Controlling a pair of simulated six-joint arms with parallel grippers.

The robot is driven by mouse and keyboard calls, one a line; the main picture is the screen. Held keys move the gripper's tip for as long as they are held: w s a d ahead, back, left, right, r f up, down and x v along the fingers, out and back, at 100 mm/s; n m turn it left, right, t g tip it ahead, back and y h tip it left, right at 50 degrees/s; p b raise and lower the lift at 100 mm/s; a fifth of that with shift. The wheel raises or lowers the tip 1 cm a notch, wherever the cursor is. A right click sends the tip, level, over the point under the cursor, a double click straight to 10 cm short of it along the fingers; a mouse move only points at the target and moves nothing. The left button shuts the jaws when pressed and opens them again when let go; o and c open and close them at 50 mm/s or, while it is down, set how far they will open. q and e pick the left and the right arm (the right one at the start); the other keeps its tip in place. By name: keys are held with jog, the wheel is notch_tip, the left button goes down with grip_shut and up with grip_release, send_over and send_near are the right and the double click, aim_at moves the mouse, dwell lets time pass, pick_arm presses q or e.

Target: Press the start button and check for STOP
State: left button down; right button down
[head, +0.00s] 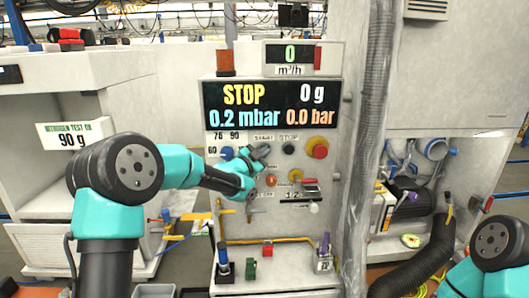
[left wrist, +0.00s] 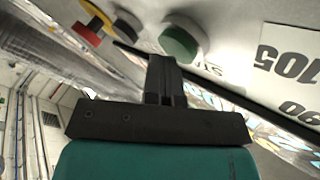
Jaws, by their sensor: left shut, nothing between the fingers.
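My left gripper (head: 260,153) is shut and empty, close to the panel just below the START label (head: 264,138). It hides the start button in the head view. In the left wrist view the green start button (left wrist: 181,42) is beside the tips of the closed fingers (left wrist: 163,62); I cannot tell whether they touch. The display (head: 272,104) reads STOP in yellow, with 0 g, 0.2 mbar and 0.0 bar. The black button (head: 289,148) sits under the STOP label (head: 289,137). My right gripper is out of view; only part of that arm shows at lower right.
A red emergency knob on a yellow base (head: 317,148) is right of the black button. Lower on the panel are small knobs and a red-handled switch (head: 310,181). A thick grey hose (head: 372,100) hangs right of the panel. A small ledge (head: 290,277) holds fittings below.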

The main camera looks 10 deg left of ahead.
pick_arm(q)
jog(key=shift+s+d, duration=0.25)
jog(key=shift+s, duration=0.55)
jog(key=s, duration=0.2)
jog(key=s+d, duration=0.1)
jog(key=s, duration=0.1)
jog(key=shift+s+d, duration=0.2)
jog(key=shift+s, duration=0.2)
dwell(0.5)
